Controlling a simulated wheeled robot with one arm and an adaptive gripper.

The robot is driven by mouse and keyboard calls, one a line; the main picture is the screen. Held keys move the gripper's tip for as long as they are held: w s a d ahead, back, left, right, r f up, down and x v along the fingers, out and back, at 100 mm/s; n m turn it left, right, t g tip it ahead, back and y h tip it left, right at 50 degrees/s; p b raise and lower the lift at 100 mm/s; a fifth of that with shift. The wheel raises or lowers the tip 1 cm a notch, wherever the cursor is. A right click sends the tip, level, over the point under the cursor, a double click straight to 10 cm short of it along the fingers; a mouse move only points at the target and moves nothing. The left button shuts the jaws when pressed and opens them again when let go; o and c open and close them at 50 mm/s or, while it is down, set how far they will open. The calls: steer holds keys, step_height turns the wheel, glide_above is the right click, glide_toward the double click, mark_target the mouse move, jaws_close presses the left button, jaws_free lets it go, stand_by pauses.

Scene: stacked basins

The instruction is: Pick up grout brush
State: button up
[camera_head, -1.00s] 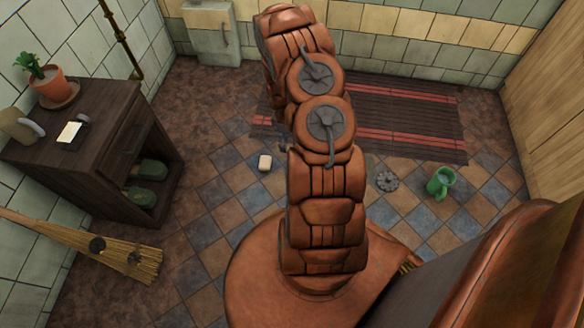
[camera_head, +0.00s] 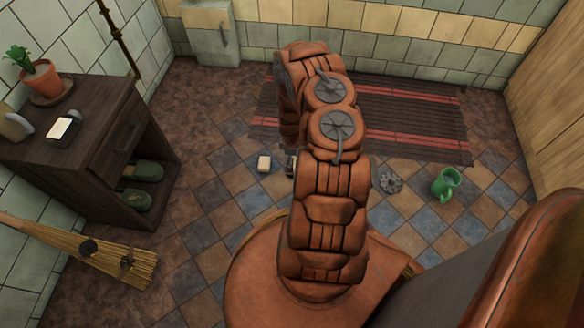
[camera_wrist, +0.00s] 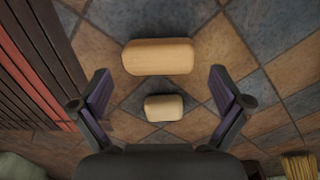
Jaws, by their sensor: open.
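A light wooden block with rounded ends (camera_wrist: 158,57), which looks like the back of the grout brush, lies on the tiled floor in the wrist view. No bristles show from above. In the head view I cannot see it; my arm covers that part of the floor. My gripper (camera_wrist: 160,78) is open above the floor, its two dark fingers spread left and right. The wooden block lies between and slightly beyond the fingertips, untouched. A smaller cream block (camera_wrist: 163,107) lies between the fingers, nearer the palm; it also shows in the head view (camera_head: 264,163).
A green mug (camera_head: 446,184) and a grey drain-like disc (camera_head: 391,182) are on the floor right of my arm. A dark slatted mat (camera_head: 415,120) lies behind. A dark cabinet (camera_head: 75,160) and a straw broom (camera_head: 120,262) are at left.

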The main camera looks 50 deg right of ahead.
steer(key=shift+w+f+b, duration=0.1)
steer(key=shift+f+b, duration=1.55)
steer(key=shift+f, duration=0.55)
steer(key=c, duration=0.9)
steer(key=shift+c, duration=0.2)
steer(key=shift+r, duration=0.15)
steer(key=shift+r+p, duration=0.6)
steer(key=shift+p, duration=0.1)
steer(key=r+p, duration=0.2)
steer(key=a+r+p, duration=0.1)
steer(key=shift+s, duration=0.3)
steer(key=s+a+p, duration=0.2)
steer(key=a+p, duration=0.1)
steer(key=a, duration=0.1)
steer(key=s+a+p, duration=0.3)
steer(key=a+p, duration=0.1)
steer(key=s+a+p, duration=0.3)
steer(key=a+p, duration=0.1)
steer(key=shift+s+r, duration=0.25)
steer(key=shift+r, duration=0.05)
